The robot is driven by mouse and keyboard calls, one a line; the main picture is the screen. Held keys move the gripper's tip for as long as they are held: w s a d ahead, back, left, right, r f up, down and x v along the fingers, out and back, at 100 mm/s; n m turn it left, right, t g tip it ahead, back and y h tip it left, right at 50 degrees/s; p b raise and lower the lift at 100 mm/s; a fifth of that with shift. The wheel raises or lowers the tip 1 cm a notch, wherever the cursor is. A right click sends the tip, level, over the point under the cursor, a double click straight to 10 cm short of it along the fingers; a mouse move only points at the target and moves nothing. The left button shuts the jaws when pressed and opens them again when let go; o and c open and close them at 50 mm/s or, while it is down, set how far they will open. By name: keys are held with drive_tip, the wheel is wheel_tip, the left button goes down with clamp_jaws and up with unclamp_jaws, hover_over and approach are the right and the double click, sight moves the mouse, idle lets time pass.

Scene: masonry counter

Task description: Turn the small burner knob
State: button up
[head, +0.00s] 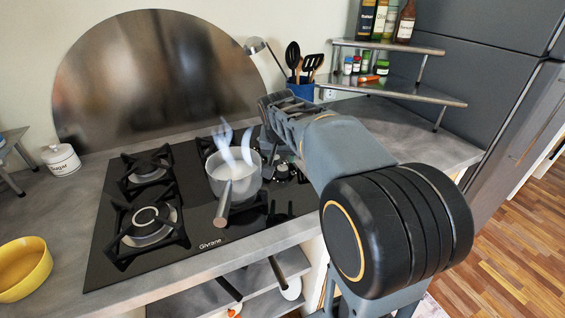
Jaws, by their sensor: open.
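The black glass cooktop (203,241) is set in the grey counter. At its right side, below my gripper, a small dark knob with a light metallic edge (283,171) shows in part. More small dark shapes stand on the glass toward the front right, and I cannot tell which of them are knobs. My gripper (271,140) is over the right rear of the cooktop, behind and right of the pot. It is open. My own arm partly covers it, and its fingertips are hard to make out. I see no contact with a knob.
A steaming saucepan (242,184) stands on a right burner, its handle (222,205) pointing to the front. A yellow bowl (24,268) and white canister (61,159) are at the left. A blue utensil holder (301,89) and a corner shelf (405,89) stand behind my arm.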

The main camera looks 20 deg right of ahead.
sight(283, 167)
drive_tip(key=shift+v, duration=3)
drive_tip(key=shift+o, duration=0.3)
drive_tip(key=shift+o, duration=0.8)
drive_tip(key=shift+r+p, duration=0.25)
drive_tip(key=shift+p, duration=0.25)
drive_tip(key=shift+o, duration=0.5)
drive_tip(key=w+d+r+p, duration=0.1)
drive_tip(key=p, duration=0.2)
drive_tip(key=r+g+p, duration=0.1)
drive_tip(key=p, duration=0.3)
drive_tip(key=shift+w+d+r+g, duration=0.2)
drive_tip(key=shift+w+d+g, duration=0.1)
drive_tip(key=shift+w+d, duration=0.05)
drive_tip(key=w+f+n+p, duration=0.1)
drive_tip(key=f+p, duration=0.2)
drive_tip(key=f, duration=0.2)
drive_tip(key=w+f+n+g+y+p, duration=0.1)
drive_tip(key=f+n+p, duration=0.1)
drive_tip(key=f, duration=0.3)
drive_tip(key=w+d+f+n+g+y+p, duration=0.1)
drive_tip(key=f+p, duration=0.3)
drive_tip(key=f, duration=0.2)
drive_tip(key=shift+w+p, duration=0.1)
drive_tip(key=shift+p, duration=0.25)
drive_tip(key=shift+c, duration=0.2)
